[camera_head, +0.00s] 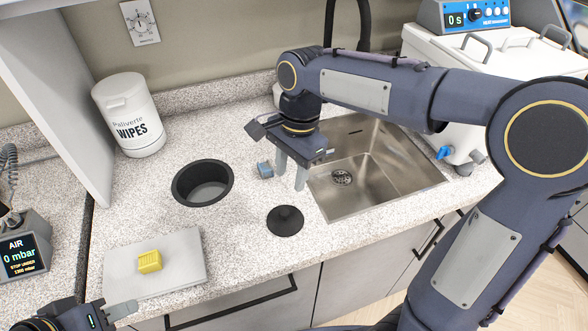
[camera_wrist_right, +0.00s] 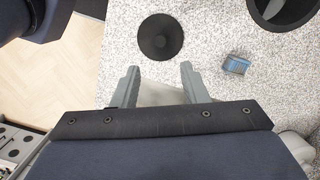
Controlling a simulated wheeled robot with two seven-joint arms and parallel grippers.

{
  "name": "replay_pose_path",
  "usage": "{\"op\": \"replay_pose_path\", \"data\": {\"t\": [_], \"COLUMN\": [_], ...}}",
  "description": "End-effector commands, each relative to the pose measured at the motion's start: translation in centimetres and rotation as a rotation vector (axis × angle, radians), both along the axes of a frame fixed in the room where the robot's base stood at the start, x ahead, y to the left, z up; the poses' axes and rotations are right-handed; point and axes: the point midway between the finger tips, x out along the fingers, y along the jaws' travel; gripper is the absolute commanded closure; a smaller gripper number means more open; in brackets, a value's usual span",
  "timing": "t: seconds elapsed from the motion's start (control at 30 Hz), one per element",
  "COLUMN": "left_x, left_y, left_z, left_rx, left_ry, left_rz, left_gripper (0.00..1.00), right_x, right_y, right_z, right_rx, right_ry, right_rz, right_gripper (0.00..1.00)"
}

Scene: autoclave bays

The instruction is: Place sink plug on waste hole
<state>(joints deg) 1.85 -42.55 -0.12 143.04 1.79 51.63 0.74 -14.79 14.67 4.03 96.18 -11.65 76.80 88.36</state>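The black sink plug (camera_head: 285,220), a round disc with a raised centre knob, lies on the speckled counter in front of the sink. It also shows in the right wrist view (camera_wrist_right: 160,37), beyond the fingertips. A round hole with a black rim (camera_head: 203,183) is in the counter left of the plug; part of it shows in the wrist view (camera_wrist_right: 285,12). The steel sink (camera_head: 375,165) has a small drain (camera_head: 341,177). My right gripper (camera_head: 291,178) is open and empty, above the counter by the sink's left edge. My left gripper (camera_head: 122,309) is partly cut off at the bottom left.
A yellow sponge (camera_head: 150,262) rests on a grey board (camera_head: 188,268). A wipes tub (camera_head: 129,115) stands at the back left. A black tap (camera_head: 365,25) rises behind the sink.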

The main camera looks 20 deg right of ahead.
Motion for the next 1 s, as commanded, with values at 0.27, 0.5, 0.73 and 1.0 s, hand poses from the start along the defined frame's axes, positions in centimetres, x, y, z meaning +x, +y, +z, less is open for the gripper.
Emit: {"op": "replay_pose_path", "data": {"t": [0.27, 0.5, 0.73, 1.0], "left_x": [0.0, 0.0, 0.0, 0.0], "left_y": [0.0, 0.0, 0.0, 0.0], "left_z": [0.0, 0.0, 0.0, 0.0], "left_rx": [0.0, 0.0, 0.0, 0.0], "left_ry": [0.0, 0.0, 0.0, 0.0], "left_rz": [0.0, 0.0, 0.0, 0.0], "left_gripper": [0.64, 0.64, 0.64, 0.64], "right_x": [-1.1, -8.6, -15.1, -17.2], "right_y": [-1.2, -5.8, -7.1, -6.9], "right_z": [0.9, 1.1, -1.3, -3.0], "right_rx": [0.025, 0.112, 0.044, -0.037], "right_ry": [-0.039, -0.318, -0.621, -0.744], "right_rz": [0.054, 0.411, 0.759, 0.918], "right_gripper": [0.6, 0.6, 0.6, 0.6]}}
